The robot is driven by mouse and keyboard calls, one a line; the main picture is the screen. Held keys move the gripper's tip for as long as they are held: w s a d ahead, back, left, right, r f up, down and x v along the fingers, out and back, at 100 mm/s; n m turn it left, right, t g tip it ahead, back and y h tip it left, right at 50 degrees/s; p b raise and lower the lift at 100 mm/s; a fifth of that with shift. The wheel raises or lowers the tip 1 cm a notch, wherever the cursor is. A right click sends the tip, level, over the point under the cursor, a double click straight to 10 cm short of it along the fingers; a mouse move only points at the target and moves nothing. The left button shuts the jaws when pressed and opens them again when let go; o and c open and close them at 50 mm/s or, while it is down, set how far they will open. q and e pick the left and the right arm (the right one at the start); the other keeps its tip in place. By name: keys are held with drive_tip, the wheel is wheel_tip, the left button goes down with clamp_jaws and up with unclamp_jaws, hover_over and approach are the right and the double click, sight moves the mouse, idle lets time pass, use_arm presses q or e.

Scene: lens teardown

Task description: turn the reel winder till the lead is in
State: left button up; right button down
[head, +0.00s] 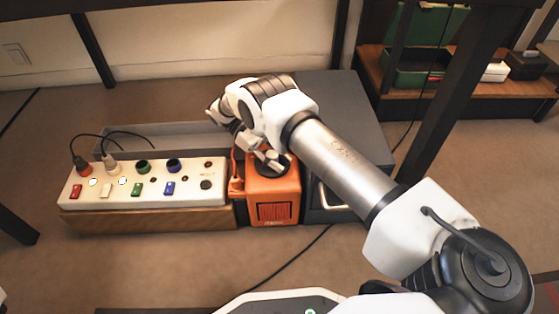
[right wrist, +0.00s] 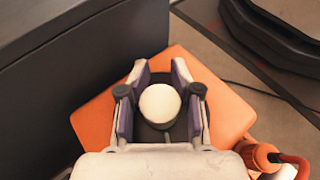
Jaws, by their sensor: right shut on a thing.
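The orange reel box (head: 273,190) stands on the floor between the socket panel and a dark grey cabinet. Its winder has a dark round disc (head: 270,168) and a pale knob (right wrist: 160,103) on top. My right gripper (head: 262,152) reaches down over the box and is shut on the knob, with one finger on each side in the right wrist view. An orange lead (head: 233,162) rises beside the box. Its orange plug (head: 236,185) sits at the box's left side and also shows in the right wrist view (right wrist: 262,156). My left gripper is not in view.
A white socket panel (head: 130,201) on a wooden base stands left of the box, with red and white plugs in it. The dark grey cabinet (head: 345,110) stands close behind and right. A black cable (head: 292,258) crosses the open floor in front.

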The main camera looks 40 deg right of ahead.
idle(0.4)
drive_tip(key=c, duration=1)
unclamp_jaws()
drive_tip(key=shift+a, duration=0.1)
wheel_tip(320, 180, up, 10)
drive_tip(key=shift+w+r, duration=0.1)
